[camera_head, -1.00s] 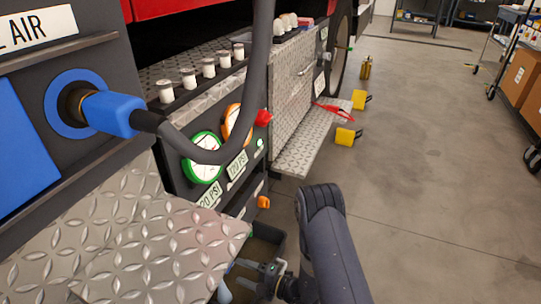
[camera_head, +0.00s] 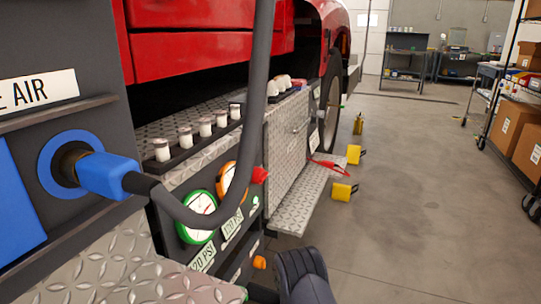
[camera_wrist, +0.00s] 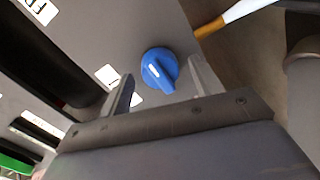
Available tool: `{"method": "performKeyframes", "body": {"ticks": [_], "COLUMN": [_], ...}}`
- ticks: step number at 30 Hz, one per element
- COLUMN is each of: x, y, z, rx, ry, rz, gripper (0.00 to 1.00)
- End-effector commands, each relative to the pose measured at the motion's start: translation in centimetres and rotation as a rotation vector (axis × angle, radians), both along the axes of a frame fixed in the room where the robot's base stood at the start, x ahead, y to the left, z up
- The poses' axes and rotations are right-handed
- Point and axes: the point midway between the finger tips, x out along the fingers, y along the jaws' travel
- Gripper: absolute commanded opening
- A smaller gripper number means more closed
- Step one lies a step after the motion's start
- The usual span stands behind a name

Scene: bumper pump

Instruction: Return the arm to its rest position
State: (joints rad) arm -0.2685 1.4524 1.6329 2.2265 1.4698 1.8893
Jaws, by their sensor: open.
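My gripper (camera_wrist: 162,90) shows in the wrist view with its two fingers apart and nothing between them. A blue knob (camera_wrist: 159,69) with a white mark sits on a grey panel (camera_wrist: 150,22) beyond the fingertips; I cannot tell the exact gap. In the head view only a dark link of my arm shows at the bottom, and the gripper is out of that picture.
The truck's side carries a blue connector (camera_head: 105,177) with a black hose (camera_head: 258,75), and a green-rimmed gauge (camera_head: 197,216). A diamond-plate step (camera_head: 302,205) juts out. Yellow chocks (camera_head: 343,191) stand on the floor. The concrete floor (camera_head: 420,230) to the right is open.

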Motion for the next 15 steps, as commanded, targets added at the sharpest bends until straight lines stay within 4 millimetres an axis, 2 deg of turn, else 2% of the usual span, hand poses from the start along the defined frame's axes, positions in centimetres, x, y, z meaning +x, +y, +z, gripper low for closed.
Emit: {"method": "performKeyframes", "body": {"ticks": [15], "x": [-3.1], "y": [-7.8], "z": [0.7], "rx": [0.001], "ry": [0.004], "rz": [-0.006], "gripper": [0.61]}}
